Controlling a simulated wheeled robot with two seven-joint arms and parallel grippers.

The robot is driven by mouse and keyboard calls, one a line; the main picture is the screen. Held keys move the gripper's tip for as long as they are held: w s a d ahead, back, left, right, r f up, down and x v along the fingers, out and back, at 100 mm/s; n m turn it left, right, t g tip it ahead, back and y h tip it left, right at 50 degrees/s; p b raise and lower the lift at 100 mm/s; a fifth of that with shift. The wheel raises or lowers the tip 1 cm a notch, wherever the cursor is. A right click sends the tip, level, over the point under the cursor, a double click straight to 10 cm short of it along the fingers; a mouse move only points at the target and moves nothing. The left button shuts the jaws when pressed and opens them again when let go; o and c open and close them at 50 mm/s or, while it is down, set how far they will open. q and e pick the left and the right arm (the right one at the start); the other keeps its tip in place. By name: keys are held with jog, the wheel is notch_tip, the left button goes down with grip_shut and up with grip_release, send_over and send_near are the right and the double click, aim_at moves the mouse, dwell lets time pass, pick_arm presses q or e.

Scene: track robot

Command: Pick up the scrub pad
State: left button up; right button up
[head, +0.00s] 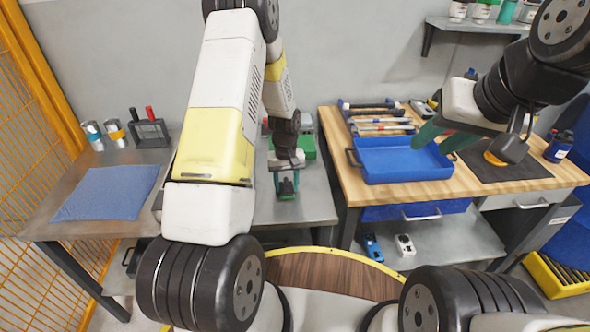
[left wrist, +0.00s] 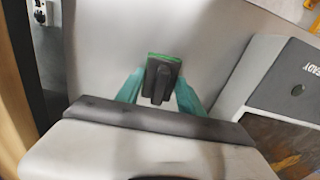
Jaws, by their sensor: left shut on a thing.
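The scrub pad (left wrist: 164,70) shows in the left wrist view as a dark block with a green edge and a dark handle-like part. It sits between the teal fingers of my left gripper (left wrist: 160,82), which is shut on it. In the head view my left gripper (head: 286,181) is low over the grey metal table, left of the wooden workbench. The pad is small and partly hidden there. I cannot tell whether it touches the table. My right gripper (head: 435,143) is open and empty over the blue tray (head: 400,172).
The grey table (head: 310,195) also bears a blue cloth (head: 108,192), cans and a dark caddy (head: 149,133). The wooden workbench (head: 370,193) holds tools, a dark mat (head: 505,172) and a blue can (head: 558,147). A green box (head: 306,146) stands behind the left gripper.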

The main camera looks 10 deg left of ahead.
aim_at(287, 183)
pick_arm(q)
jog(key=shift+r, duration=0.15)
jog(key=shift+r, duration=0.7)
jog(key=shift+s+d+r, duration=0.1)
jog(key=shift+s+r, duration=0.1)
jog(key=shift+r, duration=0.85)
jog(key=s+d, duration=0.2)
jog(key=s, duration=0.5)
jog(key=s+d+r, duration=0.1)
jog(key=s+d, duration=0.1)
jog(key=s, duration=0.6)
jog(key=shift+d, duration=0.4)
jog(key=shift+r, duration=0.1)
